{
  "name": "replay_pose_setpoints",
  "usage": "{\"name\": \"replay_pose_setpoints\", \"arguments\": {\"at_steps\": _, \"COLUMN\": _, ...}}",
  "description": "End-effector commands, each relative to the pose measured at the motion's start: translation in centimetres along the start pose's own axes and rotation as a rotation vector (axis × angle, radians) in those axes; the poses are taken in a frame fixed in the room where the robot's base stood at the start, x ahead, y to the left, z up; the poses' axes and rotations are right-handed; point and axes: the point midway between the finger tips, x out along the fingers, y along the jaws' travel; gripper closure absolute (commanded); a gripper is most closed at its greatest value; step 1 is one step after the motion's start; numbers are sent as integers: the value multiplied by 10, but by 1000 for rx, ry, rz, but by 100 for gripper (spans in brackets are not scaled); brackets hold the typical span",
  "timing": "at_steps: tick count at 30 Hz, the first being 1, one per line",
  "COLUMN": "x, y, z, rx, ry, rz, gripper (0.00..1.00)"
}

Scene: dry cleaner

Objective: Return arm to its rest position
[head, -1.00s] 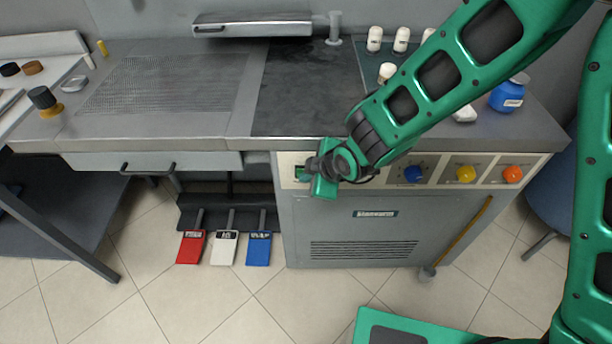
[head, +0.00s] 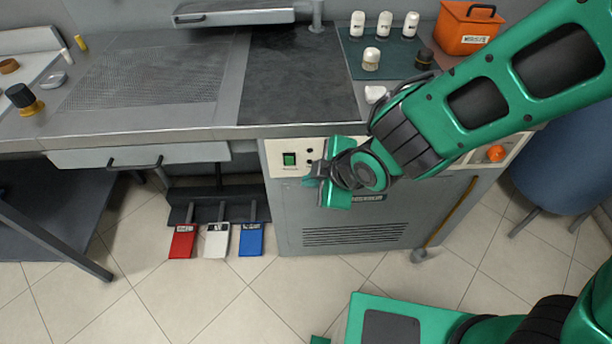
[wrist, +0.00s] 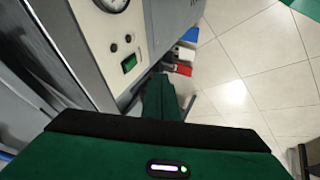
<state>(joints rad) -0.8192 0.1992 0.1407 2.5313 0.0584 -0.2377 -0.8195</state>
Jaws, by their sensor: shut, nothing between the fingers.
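My gripper (head: 312,182) is shut and empty in front of the grey machine cabinet's control panel (head: 276,159) in the head view. It is just right of and below a green switch (head: 289,159), with a visible gap between them. My green arm reaches in from the upper right and hides much of the panel's right part. In the wrist view my closed green fingers (wrist: 161,98) point toward the floor side of the cabinet.
The steel worktop (head: 300,90) runs above the panel. Red (head: 184,242), white (head: 217,241) and blue (head: 251,240) pedals sit low on the left.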

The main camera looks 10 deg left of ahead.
Motion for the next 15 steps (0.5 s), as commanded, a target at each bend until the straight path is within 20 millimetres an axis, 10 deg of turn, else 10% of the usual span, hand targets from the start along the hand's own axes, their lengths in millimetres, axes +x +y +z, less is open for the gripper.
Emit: {"name": "replay_pose_setpoints", "arguments": {"at_steps": 15, "x": -10, "y": -2, "z": 1, "rx": 0, "ry": 0, "rz": 0, "gripper": 100}}
